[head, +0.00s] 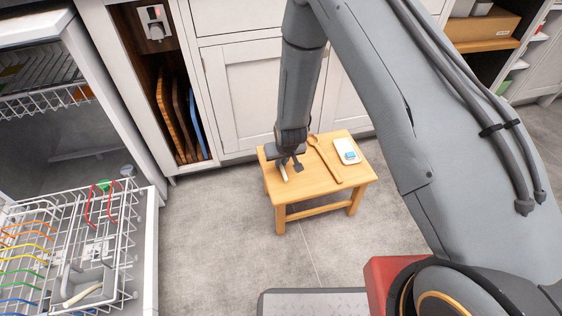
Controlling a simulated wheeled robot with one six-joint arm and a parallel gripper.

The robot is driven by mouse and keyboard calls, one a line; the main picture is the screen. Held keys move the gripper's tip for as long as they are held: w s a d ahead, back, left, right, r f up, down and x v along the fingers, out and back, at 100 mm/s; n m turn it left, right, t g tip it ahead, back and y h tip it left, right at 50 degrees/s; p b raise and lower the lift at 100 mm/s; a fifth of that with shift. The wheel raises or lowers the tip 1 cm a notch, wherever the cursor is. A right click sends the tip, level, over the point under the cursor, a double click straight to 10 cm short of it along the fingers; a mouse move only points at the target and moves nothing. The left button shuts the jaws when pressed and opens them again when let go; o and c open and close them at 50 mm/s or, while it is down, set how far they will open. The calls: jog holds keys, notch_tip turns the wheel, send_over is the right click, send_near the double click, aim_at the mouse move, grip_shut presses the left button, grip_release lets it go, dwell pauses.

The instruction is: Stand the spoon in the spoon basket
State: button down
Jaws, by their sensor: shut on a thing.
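My gripper (286,166) is low over the left part of a small wooden stool, shut on a pale, slim thing that I take to be the spoon (284,174). Only a short pale end shows below the jaws; the rest is hidden. I cannot tell whether it touches the stool top. The spoon basket (72,280) is a small grey holder in the dishwasher's pulled-out rack at the lower left. A pale, long-handled thing (82,294) lies tilted at the basket's front.
The wooden stool (307,181) also bears a long wooden spoon (325,161) and a white dish with a blue block (348,151). The open dishwasher rack (60,235) has coloured tines. White cabinets (256,95) stand behind. Grey floor lies clear between stool and dishwasher.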

jog(key=shift+f, duration=0.15)
jog(key=c, duration=1.8)
grip_release()
